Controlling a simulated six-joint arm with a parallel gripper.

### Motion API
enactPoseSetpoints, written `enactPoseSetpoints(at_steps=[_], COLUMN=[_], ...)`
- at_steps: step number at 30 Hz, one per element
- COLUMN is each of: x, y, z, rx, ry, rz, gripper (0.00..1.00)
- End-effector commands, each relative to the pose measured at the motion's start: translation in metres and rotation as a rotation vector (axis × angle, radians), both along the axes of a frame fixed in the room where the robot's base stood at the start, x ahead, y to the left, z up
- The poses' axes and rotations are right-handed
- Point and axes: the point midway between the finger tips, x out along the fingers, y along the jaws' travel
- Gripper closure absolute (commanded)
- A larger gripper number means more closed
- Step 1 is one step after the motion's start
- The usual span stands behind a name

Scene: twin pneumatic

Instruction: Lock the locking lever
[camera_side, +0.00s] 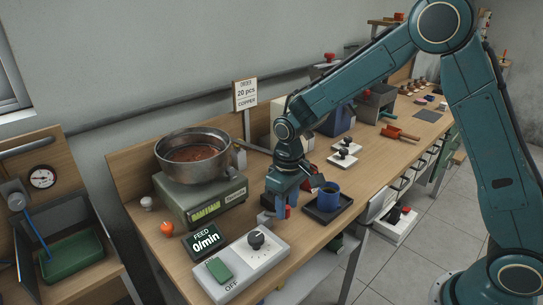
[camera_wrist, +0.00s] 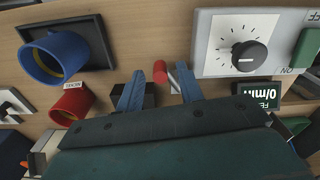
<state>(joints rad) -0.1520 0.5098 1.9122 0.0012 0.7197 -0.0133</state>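My gripper (camera_side: 284,204) hangs low over the bench's front, between the control box and the blue cup. In the wrist view its two blue fingers (camera_wrist: 159,90) are apart with a gap between them. A small red cylindrical knob (camera_wrist: 160,71) shows in that gap, nearer the left finger, with a thin pale piece beside it. It looks like the locking lever's handle, but I cannot tell for sure. I see no clear contact between either finger and the knob. In the side view my gripper mostly hides this spot.
The control box (camera_side: 262,250) with black dial (camera_side: 256,240) and green switch (camera_side: 218,269) lies left of my gripper. The scale (camera_side: 205,204) carrying a metal bowl (camera_side: 190,140) stands behind.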

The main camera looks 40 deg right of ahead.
Motion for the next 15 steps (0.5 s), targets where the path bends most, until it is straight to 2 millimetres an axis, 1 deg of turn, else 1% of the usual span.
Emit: enactPoseSetpoints(at_steps=[1, 2, 3, 7, 15], x=[-0.0001, -0.0001, -0.0001, -0.0001, -0.0007], y=[0.0000, 0.0000, 0.0000, 0.0000, 0.0013], z=[0.0001, 0.0001, 0.0001, 0.0002, 0.0004], rx=[0.000, 0.000, 0.000, 0.000, 0.000], ry=[0.000, 0.000, 0.000, 0.000, 0.000], rz=[0.000, 0.000, 0.000, 0.000, -0.022], gripper=[0.63, 0.67, 0.75, 1.00, 1.00])
